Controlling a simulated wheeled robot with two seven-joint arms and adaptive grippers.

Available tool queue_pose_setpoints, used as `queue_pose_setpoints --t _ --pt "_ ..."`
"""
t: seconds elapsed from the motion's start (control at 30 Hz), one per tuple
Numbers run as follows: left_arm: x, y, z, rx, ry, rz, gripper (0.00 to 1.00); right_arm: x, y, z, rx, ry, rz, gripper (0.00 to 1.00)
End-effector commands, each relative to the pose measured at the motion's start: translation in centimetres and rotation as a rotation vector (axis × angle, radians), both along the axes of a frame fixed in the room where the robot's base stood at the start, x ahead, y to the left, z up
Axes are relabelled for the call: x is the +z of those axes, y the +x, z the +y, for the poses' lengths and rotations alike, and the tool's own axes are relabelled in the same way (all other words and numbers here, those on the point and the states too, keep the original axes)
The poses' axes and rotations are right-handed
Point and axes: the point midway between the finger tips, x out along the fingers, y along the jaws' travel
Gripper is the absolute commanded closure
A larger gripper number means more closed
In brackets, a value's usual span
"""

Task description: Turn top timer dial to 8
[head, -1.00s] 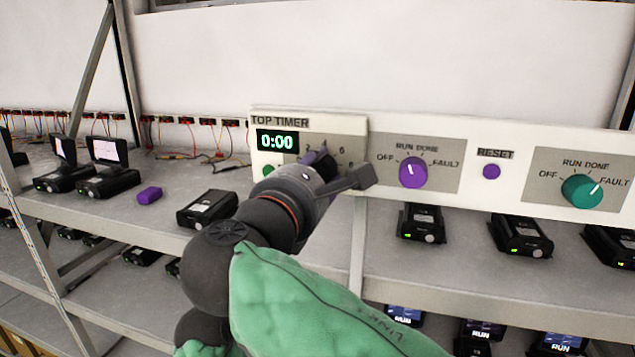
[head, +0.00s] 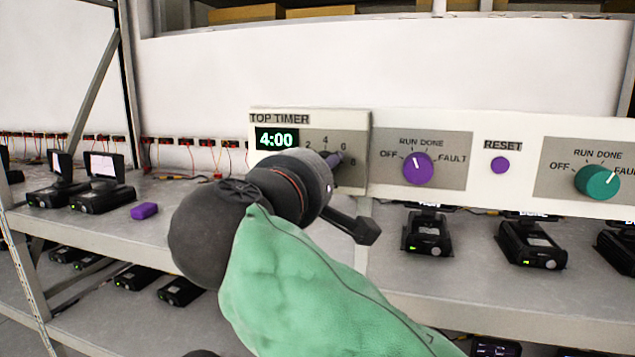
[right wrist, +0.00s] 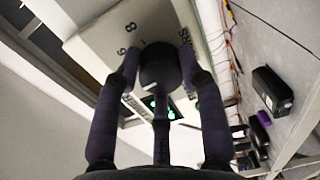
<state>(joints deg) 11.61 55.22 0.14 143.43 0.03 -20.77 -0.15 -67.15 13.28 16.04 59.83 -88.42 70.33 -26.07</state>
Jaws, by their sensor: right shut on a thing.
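The TOP TIMER panel (head: 360,125) is at the centre of the head view, and its display (head: 277,140) reads 4:00. Scale marks 2, 4, 6 and 8 show on it. My right gripper (head: 337,160) is at the panel and hides the dial there. In the right wrist view the dark round dial (right wrist: 160,68) sits between the fingers of my right gripper (right wrist: 159,62), which are shut on it. The marks 8 and 6 show beyond it.
To the right on the same strip are a purple knob (head: 417,168), a purple RESET button (head: 500,165) and a teal knob (head: 597,181). Black devices stand on the shelf (head: 440,275) below. A purple block (head: 144,211) lies at left.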

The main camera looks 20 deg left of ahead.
Motion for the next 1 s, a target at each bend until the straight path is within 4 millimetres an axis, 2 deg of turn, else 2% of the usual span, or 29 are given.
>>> queue_pose_setpoints --t 0.1,1.0 --pt "-1.1 0.0 0.0 0.000 0.000 0.000 1.00 0.1 0.0 -0.4 -0.003 0.117 -0.010 0.93" --pt "-6.8 0.0 0.0 0.000 0.000 0.000 1.00 -0.6 0.1 -0.2 -0.005 0.965 -0.031 0.93"
